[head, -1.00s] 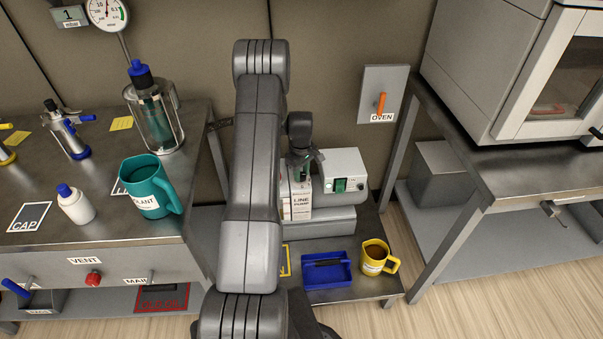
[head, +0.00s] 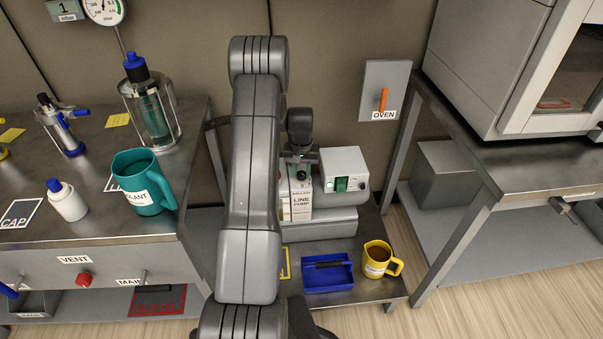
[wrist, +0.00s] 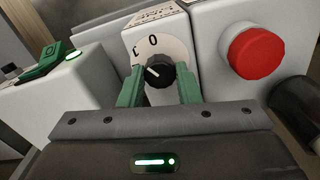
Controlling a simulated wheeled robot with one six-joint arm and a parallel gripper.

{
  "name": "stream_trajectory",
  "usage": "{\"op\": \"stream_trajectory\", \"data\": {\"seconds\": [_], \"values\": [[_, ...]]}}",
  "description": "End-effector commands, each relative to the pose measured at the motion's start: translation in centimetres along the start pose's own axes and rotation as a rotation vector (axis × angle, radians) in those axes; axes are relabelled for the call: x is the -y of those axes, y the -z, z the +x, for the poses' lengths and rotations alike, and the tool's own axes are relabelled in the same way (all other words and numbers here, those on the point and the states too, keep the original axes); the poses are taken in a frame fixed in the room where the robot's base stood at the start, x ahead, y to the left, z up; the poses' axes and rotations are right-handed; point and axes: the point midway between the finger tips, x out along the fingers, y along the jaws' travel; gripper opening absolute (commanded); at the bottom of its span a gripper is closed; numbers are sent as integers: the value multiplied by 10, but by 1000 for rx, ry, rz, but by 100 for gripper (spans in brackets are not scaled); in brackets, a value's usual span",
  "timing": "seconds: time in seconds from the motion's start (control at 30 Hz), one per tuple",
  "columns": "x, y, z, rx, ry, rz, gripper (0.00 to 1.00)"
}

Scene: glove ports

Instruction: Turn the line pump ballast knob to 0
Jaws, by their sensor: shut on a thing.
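The line pump (head: 303,205) is a white box on the low table in the head view, with LINE PUMP lettering on its front. Its black ballast knob (wrist: 159,74) shows in the wrist view, with a pale pointer line aimed up and left. A "0" is printed on the white dial (wrist: 170,44) above the knob, and another mark, partly seen, is at upper left. My gripper (wrist: 159,88) has its green fingers on both sides of the knob, shut on it. In the head view my gripper (head: 300,158) is at the pump's top, small and partly hidden by my arm.
A red round button (wrist: 255,52) sits right of the knob, and a green switch (wrist: 42,62) on the left. In the head view, a blue tray (head: 328,274) and a yellow mug (head: 378,260) stand in front of the pump. An oven switch plate (head: 386,90) is on the wall.

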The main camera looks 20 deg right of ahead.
Motion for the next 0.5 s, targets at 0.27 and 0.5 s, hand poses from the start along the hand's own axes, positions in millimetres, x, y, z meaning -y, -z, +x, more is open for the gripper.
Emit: {"op": "stream_trajectory", "data": {"seconds": [0.27, 0.5], "values": [[0, 1, 0, -3, 0, 253, 8], [0, 1, -1, -3, 0, 436, 8]]}}
